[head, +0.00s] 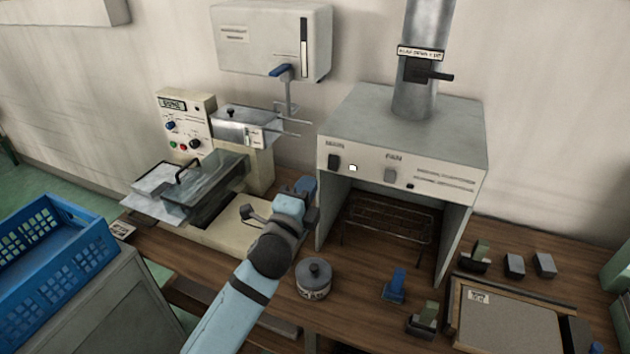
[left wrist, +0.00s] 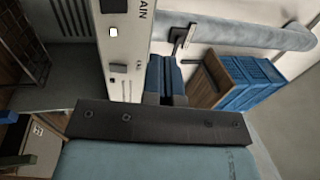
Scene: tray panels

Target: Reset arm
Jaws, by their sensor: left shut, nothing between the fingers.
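My left arm reaches up from the bottom of the head view. Its gripper (head: 304,188) is shut and empty, just left of the grey hood's front edge (head: 319,215). In the left wrist view the shut blue fingers (left wrist: 166,80) are beside the hood's white front panel (left wrist: 118,60), which carries the word MAIN. I cannot tell whether they touch it. A dark MAIN switch (head: 334,162) and a small lit white square (head: 352,168) show on the panel in the head view. My right gripper is not in view.
A grey lidded pot (head: 314,279) stands near my left forearm. A beige machine (head: 187,125) with a tray is at the left. A wire rack (head: 385,218) is inside the hood. Blue crate (head: 50,245) at far left; framed panel (head: 510,325) and small blocks at right.

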